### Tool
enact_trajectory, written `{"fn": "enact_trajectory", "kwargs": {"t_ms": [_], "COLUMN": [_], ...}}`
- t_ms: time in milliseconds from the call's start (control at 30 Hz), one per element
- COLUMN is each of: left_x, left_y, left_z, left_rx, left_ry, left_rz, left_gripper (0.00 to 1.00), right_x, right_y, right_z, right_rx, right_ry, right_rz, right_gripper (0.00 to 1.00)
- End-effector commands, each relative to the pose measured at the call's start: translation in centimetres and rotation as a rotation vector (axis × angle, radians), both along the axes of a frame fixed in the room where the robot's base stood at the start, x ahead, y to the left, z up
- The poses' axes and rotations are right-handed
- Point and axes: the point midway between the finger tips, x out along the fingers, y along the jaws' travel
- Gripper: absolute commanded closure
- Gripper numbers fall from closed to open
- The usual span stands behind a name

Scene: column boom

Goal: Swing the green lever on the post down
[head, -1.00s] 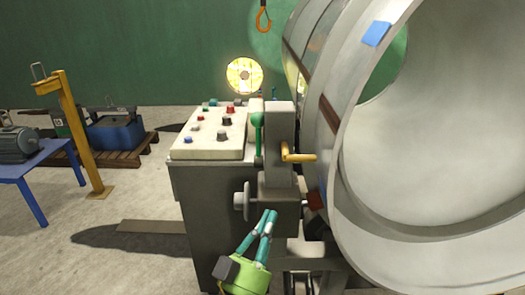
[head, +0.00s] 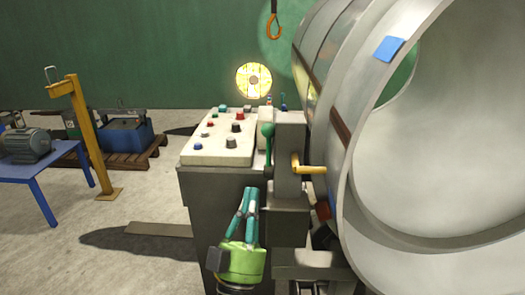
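The green lever (head: 268,148) has a round green knob on a thin upright green rod. It stands upright on the left side of the grey post (head: 289,155), beside the control console. My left gripper (head: 250,190), with a bright green body and teal fingers, is below the lever and a little left of it, pointing up. Its fingertips are together with nothing seen between them. In the picture a gap shows between the fingertips and the lever; the depth between them is hard to judge. My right gripper is not in view.
A yellow handle (head: 309,169) sticks out right of the post. The console (head: 215,155) with several knobs is on the left. A large pale ring-shaped drum (head: 365,120) fills the right. An orange hook (head: 275,28) hangs above. A yellow stand (head: 88,135) and blue table (head: 40,178) are far left.

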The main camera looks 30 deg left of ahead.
Motion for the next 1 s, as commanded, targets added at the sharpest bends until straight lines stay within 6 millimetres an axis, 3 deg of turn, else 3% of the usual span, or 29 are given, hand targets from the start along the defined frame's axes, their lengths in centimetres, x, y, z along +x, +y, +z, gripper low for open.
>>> {"fn": "enact_trajectory", "kwargs": {"t_ms": [33,300,600,1000], "left_x": [0.8,4.6,7.9,8.2], "left_y": [0.3,1.7,2.9,3.0], "left_z": [1.4,5.4,4.8,4.7], "left_rx": [0.002,0.002,0.001,0.001], "left_ry": [-0.005,-0.003,0.001,0.001], "left_rz": [0.001,0.001,0.0,0.0], "left_gripper": [1.0,1.0,1.0,1.0], "right_x": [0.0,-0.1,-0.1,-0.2], "right_y": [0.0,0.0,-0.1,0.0], "right_z": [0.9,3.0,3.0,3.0], "right_rx": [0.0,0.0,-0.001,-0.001], "right_ry": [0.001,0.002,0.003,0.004], "right_rz": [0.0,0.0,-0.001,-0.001], "right_gripper": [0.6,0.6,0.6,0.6]}}
